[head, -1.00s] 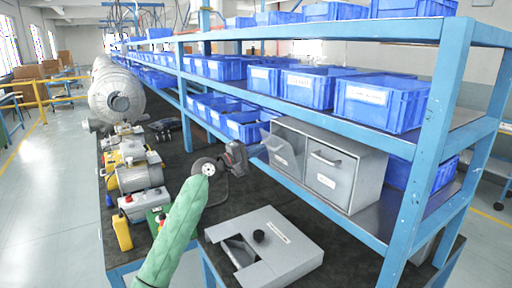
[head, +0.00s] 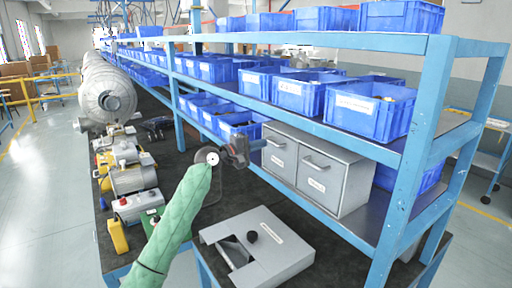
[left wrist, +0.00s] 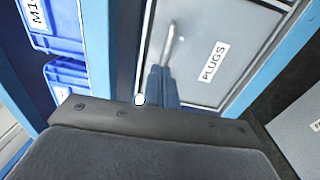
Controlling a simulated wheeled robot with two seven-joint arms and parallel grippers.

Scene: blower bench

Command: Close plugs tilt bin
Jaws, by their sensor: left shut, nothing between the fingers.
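The plugs bin (head: 279,158) is the left one of two grey tilt bins in a grey housing on the shelf. Its front looks flush, or nearly flush, with the housing in the head view. In the left wrist view the plugs bin (left wrist: 209,72) shows its PLUGS label and a bar handle. My left gripper (head: 258,145) is shut and empty, with its fingertips at the front of this bin near the handle. It also shows in the left wrist view (left wrist: 163,74); I cannot tell whether it touches the bin. My right gripper is out of view.
The second grey bin (head: 317,178) beside it is shut. Blue bins (head: 362,112) fill the shelves above and to the left. A blue shelf post (head: 422,150) stands at right. A grey box with a black knob (head: 285,258) lies on the bench below.

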